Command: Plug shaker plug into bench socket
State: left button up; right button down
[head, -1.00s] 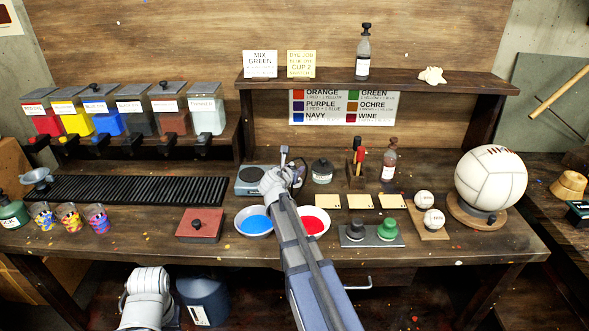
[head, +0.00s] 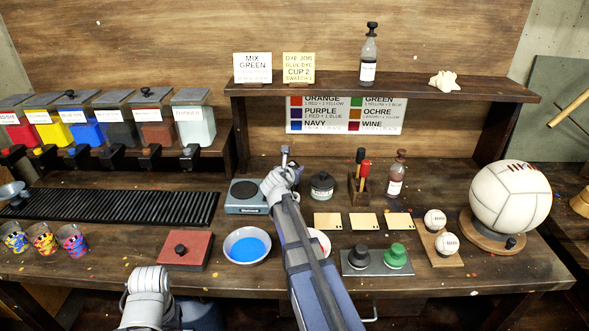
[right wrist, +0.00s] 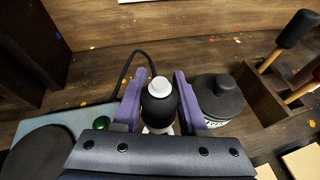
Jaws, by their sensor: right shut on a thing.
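The shaker (head: 246,196) is a blue-grey box with a dark round plate, standing at the back middle of the bench. My right gripper (head: 284,168) is just right of it. In the right wrist view its purple fingers are shut on a black piece with a white round top, which looks like the shaker plug (right wrist: 160,105). A thin dark cable (right wrist: 126,72) arcs up from the shaker towards it. The plug seems upright, but its lower end is hidden. I cannot make out the bench socket. My left arm shows at the lower left, its gripper out of view.
A dark lidded jar (head: 321,187) stands close right of my right gripper, then a wooden tool holder (head: 362,190) and a bottle (head: 396,178). A blue dye bowl (head: 247,246) lies in front. A shelf (head: 385,90) spans the back.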

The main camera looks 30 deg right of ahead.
jog(key=f, duration=0.1)
jog(key=b, duration=0.6)
send_over(294, 195)
jog(key=f, duration=0.3)
jog(key=w+f, duration=0.1)
jog(key=shift+d+f, duration=0.35)
jog(key=shift+s+f+b, duration=0.1)
jog(key=shift+f+b, duration=1)
jog(key=shift+f, duration=0.25)
dwell(1.0)
jog(key=shift+c, duration=1.8)
grip_release()
jog(key=p+v, duration=0.3)
jog(key=v, duration=0.4)
jog(key=shift+a+r, duration=0.1)
jog(key=shift+r, duration=0.05)
jog(key=shift+s+a, duration=0.25)
